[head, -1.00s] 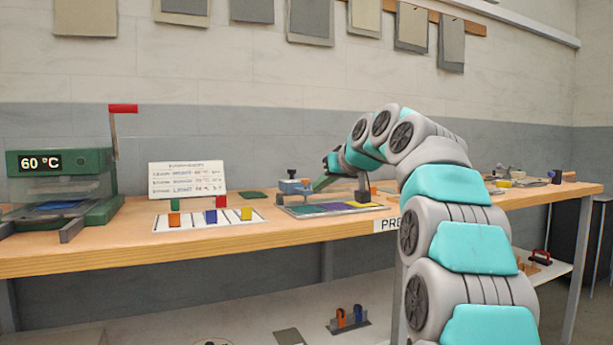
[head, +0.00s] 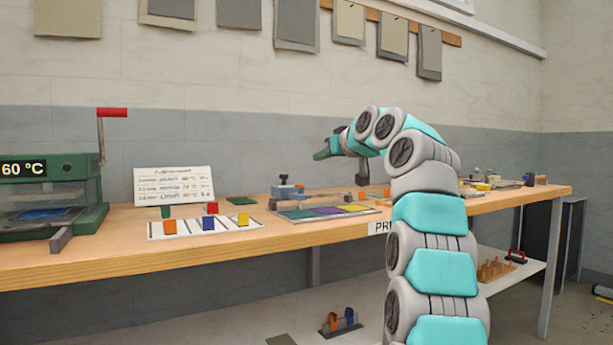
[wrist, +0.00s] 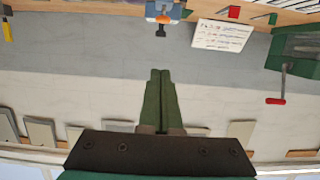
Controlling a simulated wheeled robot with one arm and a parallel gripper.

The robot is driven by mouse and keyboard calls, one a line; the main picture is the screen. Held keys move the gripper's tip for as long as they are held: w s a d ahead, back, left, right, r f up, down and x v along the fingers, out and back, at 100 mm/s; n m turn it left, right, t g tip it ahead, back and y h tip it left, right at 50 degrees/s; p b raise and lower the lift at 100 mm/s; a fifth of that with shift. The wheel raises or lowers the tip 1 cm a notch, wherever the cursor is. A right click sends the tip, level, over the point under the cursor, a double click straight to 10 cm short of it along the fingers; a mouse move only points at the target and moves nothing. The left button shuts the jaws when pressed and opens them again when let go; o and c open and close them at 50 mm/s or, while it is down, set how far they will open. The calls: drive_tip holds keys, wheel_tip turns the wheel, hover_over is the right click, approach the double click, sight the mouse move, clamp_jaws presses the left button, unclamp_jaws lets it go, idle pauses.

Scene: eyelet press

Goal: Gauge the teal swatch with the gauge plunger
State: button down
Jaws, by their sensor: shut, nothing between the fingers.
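The blue gauge (head: 288,192) with its dark-topped plunger (head: 284,179) stands at the left back of the swatch tray (head: 372,212) on the bench. The plunger also shows upside down at the top of the wrist view (wrist: 161,31). A green-teal swatch (head: 297,214) lies at the left in the tray, beside a purple and a yellow one; I cannot tell for certain that it is the teal one. My gripper (head: 320,155) is in the air above and right of the gauge, apart from it. In the wrist view its green fingers (wrist: 160,74) are together and empty.
A green press (head: 90,165) reading 60 °C stands at the left, its red-handled lever upright. A white card (head: 174,186) stands behind a white striped board (head: 190,232) with coloured blocks. A dark green swatch (head: 240,201) lies nearby. Small tools lie at the bench's right.

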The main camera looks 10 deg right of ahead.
drive_tip(key=shift+w, duration=0.15)
drive_tip(key=p, duration=0.6)
hover_over(301, 186)
drive_tip(key=s, duration=0.1)
wheel_tip(301, 186, down, 2)
drive_tip(key=shift+s+d+f+b, duration=0.1)
drive_tip(key=shift+d+f+b, duration=0.05)
drive_tip(key=shift+f+b, duration=1)
drive_tip(key=shift+s+d+f+b, duration=0.1)
drive_tip(key=shift+d+f+b, duration=0.05)
drive_tip(key=shift+f+b, duration=0.95)
wheel_tip(301, 186, down, 2)
drive_tip(key=shift+f+b, duration=0.1)
drive_tip(key=shift+b, duration=0.95)
